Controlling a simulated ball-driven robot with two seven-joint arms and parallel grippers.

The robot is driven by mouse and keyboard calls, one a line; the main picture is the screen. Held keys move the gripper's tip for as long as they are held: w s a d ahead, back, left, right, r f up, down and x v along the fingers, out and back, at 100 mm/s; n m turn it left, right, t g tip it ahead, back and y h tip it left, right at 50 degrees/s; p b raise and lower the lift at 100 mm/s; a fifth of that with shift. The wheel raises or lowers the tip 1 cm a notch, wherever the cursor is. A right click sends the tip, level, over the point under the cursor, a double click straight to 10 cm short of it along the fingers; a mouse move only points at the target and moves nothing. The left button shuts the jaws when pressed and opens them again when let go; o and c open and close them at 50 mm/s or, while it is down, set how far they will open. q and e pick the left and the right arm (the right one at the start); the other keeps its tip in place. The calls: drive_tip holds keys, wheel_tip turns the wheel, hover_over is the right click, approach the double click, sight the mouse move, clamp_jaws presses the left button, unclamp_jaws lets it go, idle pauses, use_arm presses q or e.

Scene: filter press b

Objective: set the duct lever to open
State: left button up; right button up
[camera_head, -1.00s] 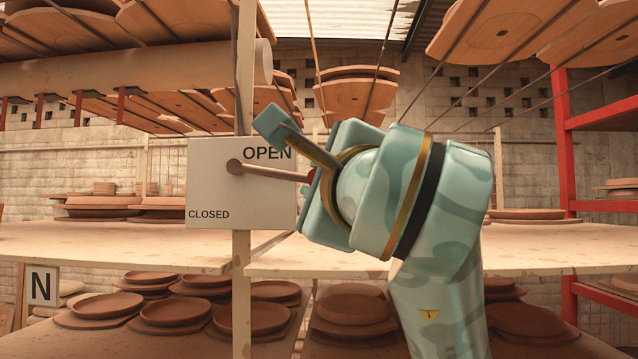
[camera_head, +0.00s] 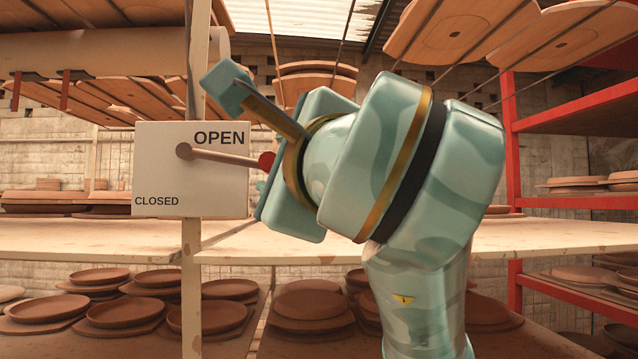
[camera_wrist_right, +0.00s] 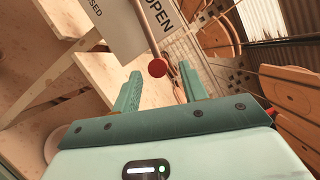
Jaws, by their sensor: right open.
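The duct lever (camera_head: 225,156) is a brown rod on a white panel (camera_head: 160,180) marked OPEN at upper right and CLOSED at lower left. It points right and slightly down from its pivot, just below the word OPEN, and ends in a red knob (camera_head: 266,161). In the right wrist view the red knob (camera_wrist_right: 157,68) appears between the fingertips of my right gripper (camera_wrist_right: 160,84), which is open. Whether the fingers touch the knob cannot be told. In the head view the gripper body hides most of the fingers. My left gripper is not in view.
A pale post (camera_head: 192,250) stands behind the panel. Shelves (camera_head: 480,236) with clay plates (camera_head: 205,318) lie behind and below. A red rack (camera_head: 512,150) stands at the right. Hanging boards (camera_head: 470,35) are overhead.

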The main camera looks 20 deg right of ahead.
drive_tip(key=s+d+f+b, duration=0.1)
drive_tip(key=s+b, duration=0.7)
drive_tip(key=s, duration=0.4)
drive_tip(key=shift+d+f, duration=0.15)
drive_tip(key=shift+f, duration=0.15)
